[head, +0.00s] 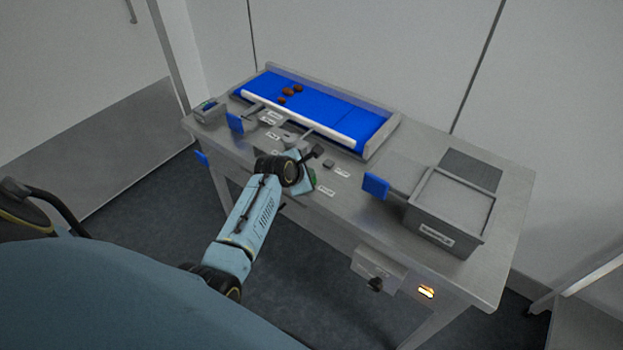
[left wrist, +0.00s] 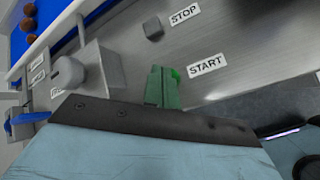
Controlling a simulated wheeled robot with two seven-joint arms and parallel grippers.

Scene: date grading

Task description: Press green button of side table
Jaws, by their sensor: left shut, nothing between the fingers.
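The steel side table (head: 420,152) carries a START label (left wrist: 208,66) and a STOP label (left wrist: 184,14) on its top. My left gripper (head: 312,179) is shut and empty, low over the table front beside the START label. In the left wrist view its green fingers (left wrist: 160,88) are together, pointing at the table top. A bright green patch (left wrist: 176,74), apparently the green button, shows just past the fingertips next to START. The fingers hide most of it, and I cannot tell whether they touch it. My right gripper is out of view.
A grey square button (left wrist: 153,27) sits by STOP. A blue conveyor (head: 340,116) with several brown dates lies behind. A grey knob (left wrist: 68,72) stands close to the gripper. A grey bin (head: 450,208) and blue paddle (head: 375,186) are at the right.

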